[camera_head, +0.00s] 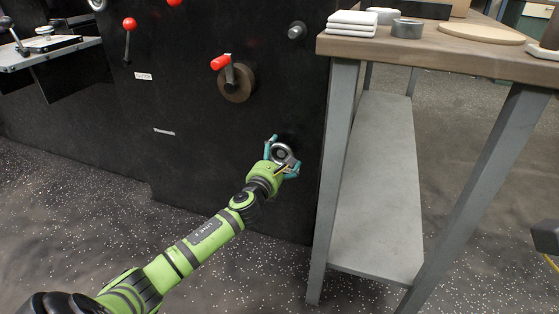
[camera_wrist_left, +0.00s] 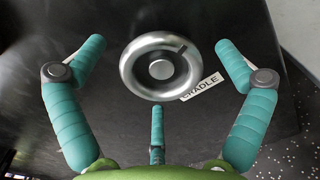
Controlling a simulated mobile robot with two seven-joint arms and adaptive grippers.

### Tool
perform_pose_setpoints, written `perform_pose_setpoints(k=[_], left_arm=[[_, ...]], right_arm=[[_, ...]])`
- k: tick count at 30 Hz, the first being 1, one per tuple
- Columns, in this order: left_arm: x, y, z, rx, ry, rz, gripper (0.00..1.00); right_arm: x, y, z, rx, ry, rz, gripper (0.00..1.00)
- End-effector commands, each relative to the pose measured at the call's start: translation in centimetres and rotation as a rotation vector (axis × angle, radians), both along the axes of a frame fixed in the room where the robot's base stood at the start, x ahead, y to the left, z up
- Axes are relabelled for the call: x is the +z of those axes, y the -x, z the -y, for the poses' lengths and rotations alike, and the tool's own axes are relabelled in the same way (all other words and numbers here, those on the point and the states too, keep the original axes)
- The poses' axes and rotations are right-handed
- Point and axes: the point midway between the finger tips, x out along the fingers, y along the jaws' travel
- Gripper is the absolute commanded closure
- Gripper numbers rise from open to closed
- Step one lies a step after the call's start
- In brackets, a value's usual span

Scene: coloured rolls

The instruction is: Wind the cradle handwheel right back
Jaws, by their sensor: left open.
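The cradle handwheel, a shiny silver ring with a central hub and a dark mark on its upper right rim, is in the left wrist view (camera_wrist_left: 132,72). It sits on the dark panel above a white label reading CRADLE (camera_wrist_left: 203,87). In the head view the handwheel (camera_head: 283,152) is low on the black machine face, partly covered by my gripper. My left gripper (camera_head: 281,155) is open in front of it, with teal fingers spread on both sides and one below. In the wrist view its fingers (camera_wrist_left: 158,44) look apart from the rim.
A red-handled crank (camera_head: 236,85) is above the handwheel, and a silver knob (camera_head: 297,31) is higher right. A red-knobbed lever (camera_head: 129,38) is at upper left. A workbench (camera_head: 450,55) with grey legs stands close on the right. The floor at lower left is clear.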

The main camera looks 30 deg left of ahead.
Motion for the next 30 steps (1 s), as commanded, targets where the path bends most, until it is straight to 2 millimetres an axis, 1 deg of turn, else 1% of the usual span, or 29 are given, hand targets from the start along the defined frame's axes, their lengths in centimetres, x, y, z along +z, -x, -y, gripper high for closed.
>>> perform_pose_setpoints(k=[8, 9, 11, 12, 13, 23, 30], left_arm=[[0.01, -0.22, -0.03, -0.001, 0.001, 0.000, 0.00], [0.01, -0.21, -0.03, -0.001, 0.001, -0.001, 0.08], [0.00, -0.21, -0.02, -0.001, 0.001, -0.001, 0.32], [0.00, -0.20, -0.02, -0.001, 0.001, 0.000, 0.48], [0.01, -0.20, -0.01, -0.001, 0.001, 0.000, 0.56], [0.26, -0.25, 0.02, -0.002, 0.016, 0.007, 0.55], [0.51, -0.28, 0.03, -0.004, 0.110, 0.033, 0.55]], right_arm=[[0.12, 0.06, 0.00, 0.000, 0.000, 0.004, 0.60], [0.12, 0.07, -0.01, 0.000, 0.000, 0.004, 0.60], [0.11, 0.07, -0.01, 0.000, 0.000, 0.004, 0.60], [0.11, 0.07, -0.01, 0.000, 0.000, 0.004, 0.60], [0.11, 0.07, -0.01, 0.000, 0.000, 0.004, 0.60], [0.23, 0.07, -0.02, 0.000, 0.000, 0.005, 0.60], [0.32, -0.08, 0.05, 0.002, -0.004, -0.009, 0.60]])
